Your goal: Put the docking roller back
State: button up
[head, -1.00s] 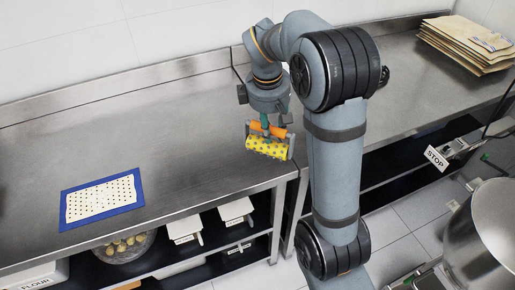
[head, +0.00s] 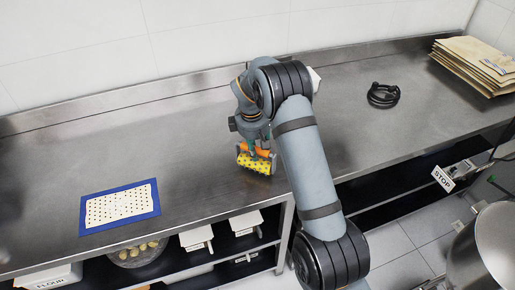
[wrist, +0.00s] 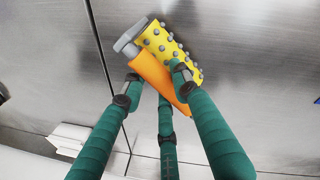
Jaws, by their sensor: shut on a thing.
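The docking roller is a yellow cylinder (head: 255,163) with grey studs and an orange handle (head: 262,152). My gripper (head: 256,149) is shut on the orange handle, at the tabletop near its front edge. In the wrist view, my green fingers (wrist: 158,88) close around the orange handle (wrist: 155,75), and the studded yellow roller (wrist: 165,45) shows beyond them with its grey end bracket. The roller is low over the steel table; I cannot tell whether it touches it.
A dotted dough sheet (head: 121,205) lies on a blue mat (head: 88,220) at left. Bins stand on the shelf (head: 215,268) below. A black coiled item (head: 383,95) and paper sacks (head: 475,60) lie at right. A steel bowl (head: 485,255) stands lower right. The table's middle is clear.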

aim_at(254, 163)
jog(key=shift+w+a+f, duration=0.1)
jog(key=shift+f, duration=0.4)
jog(key=shift+f, duration=0.2)
jog(key=o, duration=1.1)
jog(key=shift+r, duration=0.1)
jog(key=shift+r, duration=0.55)
notch_tip(254, 163, up, 11)
jog(key=s+b, duration=0.1)
jog(key=s, duration=0.1)
jog(key=shift+s+a, duration=0.15)
jog(key=shift+a, duration=0.25)
